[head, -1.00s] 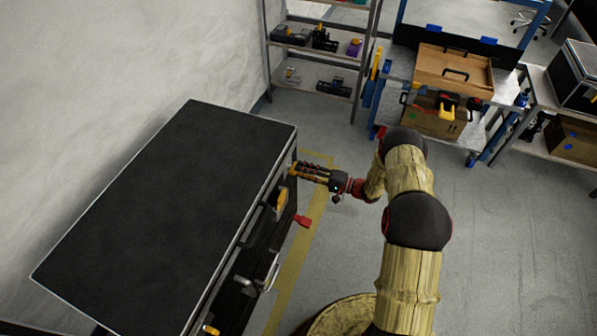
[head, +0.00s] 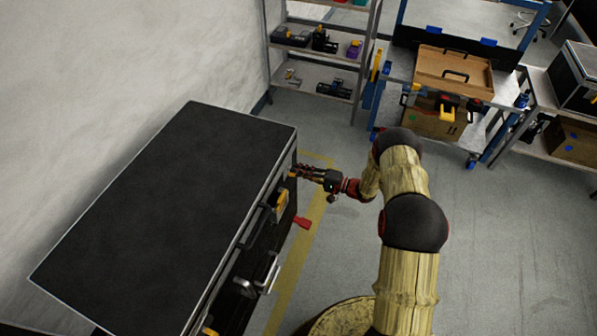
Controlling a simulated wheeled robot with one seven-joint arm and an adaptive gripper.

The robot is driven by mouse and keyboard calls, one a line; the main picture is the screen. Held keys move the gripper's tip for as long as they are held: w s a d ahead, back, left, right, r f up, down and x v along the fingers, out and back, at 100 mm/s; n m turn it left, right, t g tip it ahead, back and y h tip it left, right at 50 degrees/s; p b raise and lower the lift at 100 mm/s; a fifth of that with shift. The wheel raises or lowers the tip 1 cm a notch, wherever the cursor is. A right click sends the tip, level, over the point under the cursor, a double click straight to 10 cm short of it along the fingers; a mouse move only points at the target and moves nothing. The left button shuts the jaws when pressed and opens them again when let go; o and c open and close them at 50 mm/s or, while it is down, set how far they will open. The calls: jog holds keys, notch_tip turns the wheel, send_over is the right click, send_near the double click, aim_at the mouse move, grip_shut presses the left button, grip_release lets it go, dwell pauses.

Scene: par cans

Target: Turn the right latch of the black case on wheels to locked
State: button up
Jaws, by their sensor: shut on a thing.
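The black case (head: 190,190) with silver edges stands along the wall at left, its latch side facing right. My gripper (head: 297,171) reaches the far end of that side, which is the right end as one faces it. It is shut on the right latch (head: 292,176), of which only a small orange-yellow bit shows at the fingertips. The fingers hide the rest, so I cannot read the latch's angle. The wheels are not in view.
Shelves (head: 318,50) and a workbench (head: 400,66) stand at the back. The floor at right is clear.

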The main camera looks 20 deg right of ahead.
jog(key=shift+m, duration=0.3)
grip_shut()
jog(key=shift+f+m, duration=0.1)
jog(key=shift+m, duration=8.5)
jog(key=o, duration=0.8)
grip_release()
jog(key=v, duration=1.2)
